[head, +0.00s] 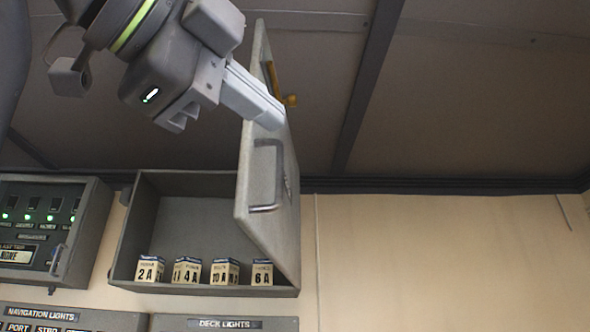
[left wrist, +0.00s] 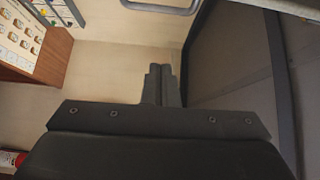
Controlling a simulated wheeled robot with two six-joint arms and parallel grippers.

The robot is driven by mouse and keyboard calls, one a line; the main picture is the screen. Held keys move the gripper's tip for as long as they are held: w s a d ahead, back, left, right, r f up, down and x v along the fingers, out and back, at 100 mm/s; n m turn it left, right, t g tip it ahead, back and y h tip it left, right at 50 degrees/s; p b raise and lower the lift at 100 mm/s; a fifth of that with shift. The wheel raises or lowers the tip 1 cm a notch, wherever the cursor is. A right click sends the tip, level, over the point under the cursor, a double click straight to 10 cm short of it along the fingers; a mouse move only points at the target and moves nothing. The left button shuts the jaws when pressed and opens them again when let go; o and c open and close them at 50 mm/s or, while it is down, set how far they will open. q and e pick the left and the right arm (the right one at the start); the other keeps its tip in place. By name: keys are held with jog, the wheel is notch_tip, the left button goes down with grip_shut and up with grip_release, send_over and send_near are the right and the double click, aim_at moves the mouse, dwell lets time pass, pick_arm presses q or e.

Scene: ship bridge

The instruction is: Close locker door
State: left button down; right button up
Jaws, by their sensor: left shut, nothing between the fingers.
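The grey locker (head: 160,225) is mounted on the wall and stands open in the head view. Its door (head: 270,170) is hinged on the right and swung outward, with a metal handle (head: 265,175) on its face. My left gripper (head: 272,115) is shut and empty, its fingertips at the upper part of the door. I cannot tell whether they touch it. In the left wrist view the shut fingers (left wrist: 161,85) show in the middle, and part of a handle-like bar (left wrist: 160,6) shows at the top edge. My right gripper is out of view.
Several small labelled boxes (head: 150,270) stand on the locker's floor. A control panel (head: 45,230) with green lights is on the wall to the left. Light panels (head: 225,324) sit below. The wall to the right (head: 440,260) is bare.

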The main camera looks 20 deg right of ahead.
aim_at(282, 150)
pick_arm(q)
jog(key=w+d+p, duration=0.1)
jog(key=w+p, duration=0.1)
jog(key=w+d+p, duration=0.1)
jog(key=w+p, duration=0.1)
jog(key=w+d+p, duration=0.2)
jog(key=shift+w+d+r, duration=0.1)
jog(key=shift+w+r, duration=0.1)
jog(key=shift+w, duration=0.2)
jog(key=shift+a, duration=0.3)
jog(key=shift+d+f, duration=0.1)
jog(key=shift+d, duration=0.35)
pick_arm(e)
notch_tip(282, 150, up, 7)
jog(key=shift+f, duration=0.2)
